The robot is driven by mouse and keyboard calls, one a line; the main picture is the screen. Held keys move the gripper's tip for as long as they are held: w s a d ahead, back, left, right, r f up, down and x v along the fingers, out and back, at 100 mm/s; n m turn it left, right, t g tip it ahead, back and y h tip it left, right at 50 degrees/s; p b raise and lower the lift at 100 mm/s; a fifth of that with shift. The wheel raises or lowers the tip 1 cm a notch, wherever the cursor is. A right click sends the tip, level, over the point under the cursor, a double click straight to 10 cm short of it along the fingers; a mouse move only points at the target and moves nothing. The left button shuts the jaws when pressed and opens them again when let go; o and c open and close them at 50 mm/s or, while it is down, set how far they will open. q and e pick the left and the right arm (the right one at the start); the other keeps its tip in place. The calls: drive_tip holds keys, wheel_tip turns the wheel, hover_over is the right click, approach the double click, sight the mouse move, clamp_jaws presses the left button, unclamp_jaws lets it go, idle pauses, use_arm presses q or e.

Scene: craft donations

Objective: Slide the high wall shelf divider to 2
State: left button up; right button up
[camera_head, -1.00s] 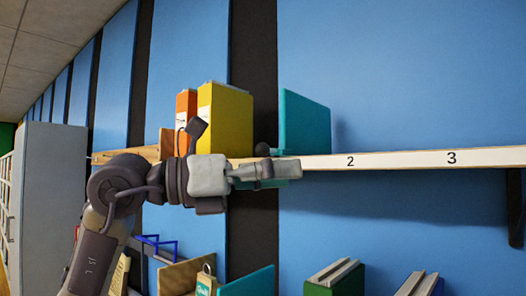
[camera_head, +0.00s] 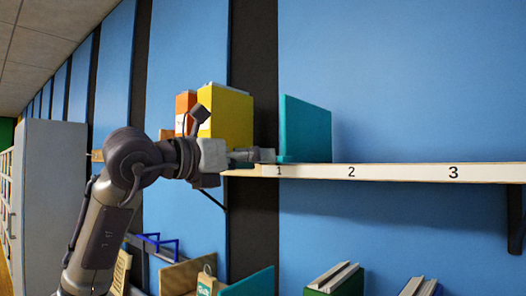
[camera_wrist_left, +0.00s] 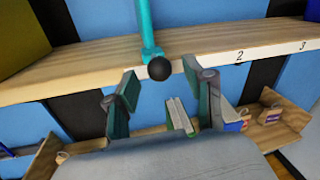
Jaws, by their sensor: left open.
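The teal divider (camera_head: 305,130) stands upright on the high wall shelf (camera_head: 400,172), near the mark 1 on its front edge. The mark 2 (camera_head: 351,172) is to its right. In the left wrist view the divider (camera_wrist_left: 146,28) shows edge-on, with a round black knob (camera_wrist_left: 159,68) at its front. My left gripper (camera_head: 268,155) is at the shelf's front edge, just left of the divider's face. In the left wrist view its open fingers (camera_wrist_left: 160,85) are on either side of the knob, a little short of it. My right gripper is not in view.
Yellow (camera_head: 231,118) and orange (camera_head: 185,112) binders stand on the shelf left of the divider. The shelf right of the divider is bare past the mark 3. A lower shelf holds a teal panel (camera_head: 250,284) and green binders (camera_head: 335,280).

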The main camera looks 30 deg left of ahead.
use_arm(q)
drive_tip(key=shift+x, duration=1.2)
clamp_jaws()
